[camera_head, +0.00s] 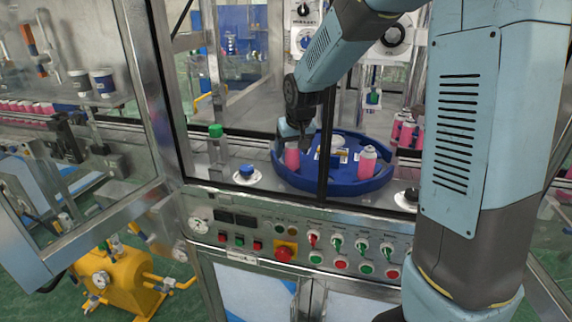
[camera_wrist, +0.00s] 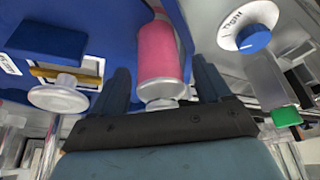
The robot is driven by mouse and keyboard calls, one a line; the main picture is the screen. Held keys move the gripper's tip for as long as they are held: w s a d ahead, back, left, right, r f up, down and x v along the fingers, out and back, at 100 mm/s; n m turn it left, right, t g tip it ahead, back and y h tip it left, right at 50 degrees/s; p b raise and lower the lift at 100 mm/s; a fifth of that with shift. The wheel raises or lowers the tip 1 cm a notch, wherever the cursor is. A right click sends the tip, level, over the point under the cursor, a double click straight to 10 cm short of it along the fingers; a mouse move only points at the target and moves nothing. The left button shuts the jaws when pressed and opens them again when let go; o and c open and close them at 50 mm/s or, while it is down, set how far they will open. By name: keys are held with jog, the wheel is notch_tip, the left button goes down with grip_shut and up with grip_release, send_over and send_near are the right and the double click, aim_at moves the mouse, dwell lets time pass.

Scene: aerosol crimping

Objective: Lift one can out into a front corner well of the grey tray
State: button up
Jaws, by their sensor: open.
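A pink can with a pale top (camera_head: 292,157) stands at the left of the round blue turntable (camera_head: 330,181). My gripper (camera_head: 296,138) is over this can, pointing down. In the wrist view the can (camera_wrist: 161,52) lies between the two fingers of my gripper (camera_wrist: 162,75), with its pale neck toward the palm. The fingers are open, one on each side, with a gap showing beside the can. A second pink can (camera_head: 367,163) stands at the right of the turntable. I cannot make out a grey tray in either view.
A dark upright frame post (camera_head: 326,150) stands in front of the turntable. More pink cans (camera_head: 403,132) stand behind at the right, partly hidden by my arm. A control panel (camera_head: 300,240) runs along the front.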

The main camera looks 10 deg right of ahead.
jog(key=shift+c, duration=0.4)
jog(key=c, duration=1.3)
